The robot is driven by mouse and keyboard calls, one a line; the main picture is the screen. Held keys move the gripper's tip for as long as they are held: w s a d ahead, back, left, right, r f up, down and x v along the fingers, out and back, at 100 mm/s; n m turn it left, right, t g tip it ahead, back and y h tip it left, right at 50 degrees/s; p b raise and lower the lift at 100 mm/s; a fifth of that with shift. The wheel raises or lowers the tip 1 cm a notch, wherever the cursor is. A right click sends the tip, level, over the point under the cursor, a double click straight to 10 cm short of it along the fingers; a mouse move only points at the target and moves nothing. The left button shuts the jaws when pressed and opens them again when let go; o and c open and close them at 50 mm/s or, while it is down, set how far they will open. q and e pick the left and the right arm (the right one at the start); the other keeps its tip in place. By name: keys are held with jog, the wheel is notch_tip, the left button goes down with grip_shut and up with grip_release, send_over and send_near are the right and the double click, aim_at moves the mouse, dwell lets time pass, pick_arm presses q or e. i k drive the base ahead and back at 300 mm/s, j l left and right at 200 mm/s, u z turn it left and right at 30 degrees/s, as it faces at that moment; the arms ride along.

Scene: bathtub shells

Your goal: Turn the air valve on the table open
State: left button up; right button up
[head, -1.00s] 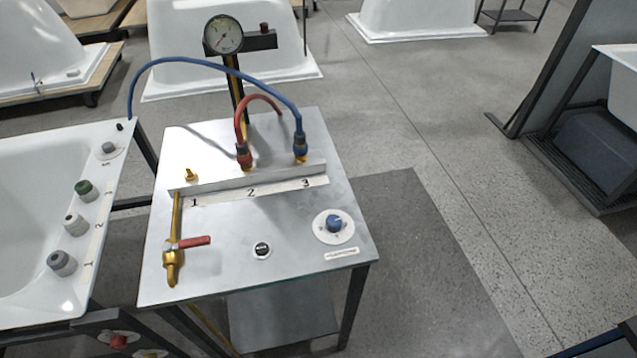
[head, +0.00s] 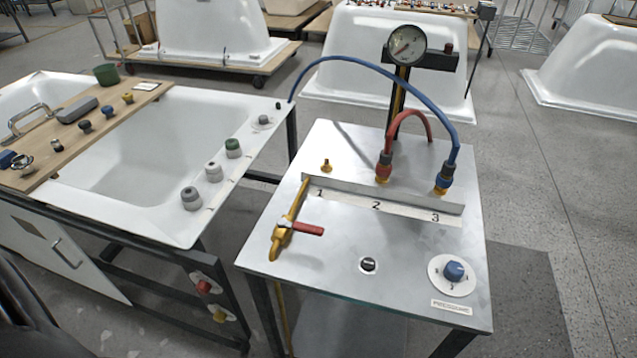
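The air valve (head: 281,233) is a brass fitting on a brass pipe at the left side of the metal table (head: 340,260). Its red lever handle (head: 308,229) points to the right, across the pipe. The pipe runs back to a metal manifold bar marked 1, 2 and 3. A red hose (head: 387,157) and a blue hose (head: 449,165) are plugged in behind labels 2 and 3; a bare brass fitting (head: 326,165) stands behind label 1. Neither gripper shows in the head view.
A pressure gauge (head: 407,44) stands on a post at the table's back. A white bathtub (head: 150,150) with a wooden board (head: 75,140) stands close at left. Floor is open at right.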

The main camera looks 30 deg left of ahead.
aim_at(307, 228)
jog(key=u, duration=1.05)
